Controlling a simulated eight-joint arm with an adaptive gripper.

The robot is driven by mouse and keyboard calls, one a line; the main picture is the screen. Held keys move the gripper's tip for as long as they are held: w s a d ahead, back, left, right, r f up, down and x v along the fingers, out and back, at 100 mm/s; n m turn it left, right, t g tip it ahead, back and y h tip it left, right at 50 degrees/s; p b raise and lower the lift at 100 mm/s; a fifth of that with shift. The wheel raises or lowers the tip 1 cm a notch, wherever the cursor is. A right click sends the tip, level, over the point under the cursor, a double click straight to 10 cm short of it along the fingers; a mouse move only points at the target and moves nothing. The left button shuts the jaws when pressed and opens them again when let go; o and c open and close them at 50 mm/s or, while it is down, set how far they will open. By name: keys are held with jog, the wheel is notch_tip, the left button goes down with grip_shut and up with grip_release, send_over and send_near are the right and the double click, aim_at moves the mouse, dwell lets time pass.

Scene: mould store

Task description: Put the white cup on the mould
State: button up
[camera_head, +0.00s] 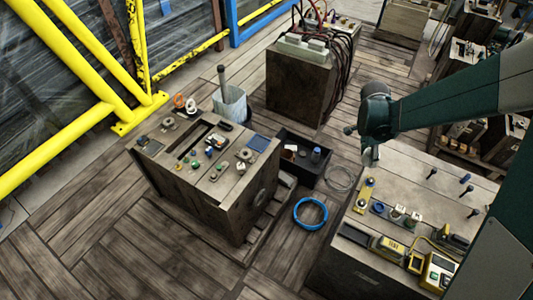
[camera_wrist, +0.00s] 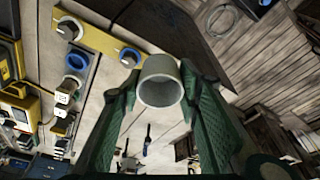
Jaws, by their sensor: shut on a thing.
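The white cup (camera_wrist: 160,82), pale and greyish, sits between the two green fingers of my gripper (camera_wrist: 160,76) in the wrist view, its round mouth facing the camera. My gripper is shut on it. In the head view my gripper (camera_head: 371,140) is at the far left corner of the right-hand block (camera_head: 340,262), with a pale bit of the cup (camera_head: 370,157) showing under it. A second big block (camera_head: 205,205) stands to the left with small parts on top. I cannot tell for certain which block is the mould.
The right block's top carries a yellow plate (camera_head: 363,194), upright pins and yellow devices (camera_head: 388,246). A black bin (camera_head: 304,166) and a blue ring (camera_head: 310,213) lie between the blocks. A wired block (camera_head: 295,85) stands behind. Yellow rails (camera_head: 60,140) are at the left.

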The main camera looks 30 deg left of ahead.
jog(key=s+a+f+n, duration=0.1)
jog(key=s+a, duration=0.1)
jog(key=a, duration=0.6)
jog(key=s+a+f+n, duration=0.1)
jog(key=s+a, duration=0.1)
jog(key=a, duration=0.5)
jog(key=s+a+f+n+y, duration=0.1)
jog(key=s+a+f+n, duration=0.1)
jog(key=s+a, duration=1.1)
jog(key=s+a+f+n+t, duration=0.1)
jog(key=s+a+f+n, duration=0.2)
jog(key=s+a, duration=1.1)
jog(key=a, duration=0.6)
jog(key=shift+n+y, duration=0.4)
jog(key=shift+s+a, duration=0.1)
jog(key=shift+s+a+b+x, duration=0.15)
jog(key=shift+s+x, duration=0.1)
jog(key=shift+x, duration=0.75)
jog(key=shift+s+b+x, duration=0.1)
jog(key=shift+s+x, duration=0.1)
jog(key=shift+x, duration=0.8)
jog(key=shift+s+a+b+x, duration=0.15)
jog(key=shift+s+x, duration=0.1)
jog(key=shift+x, duration=0.75)
jog(key=shift+f, duration=0.3)
jog(key=shift+s+b+x, duration=0.2)
jog(key=shift+x, duration=0.65)
jog(key=shift+s+b+x, duration=0.2)
jog(key=shift+x, duration=0.65)
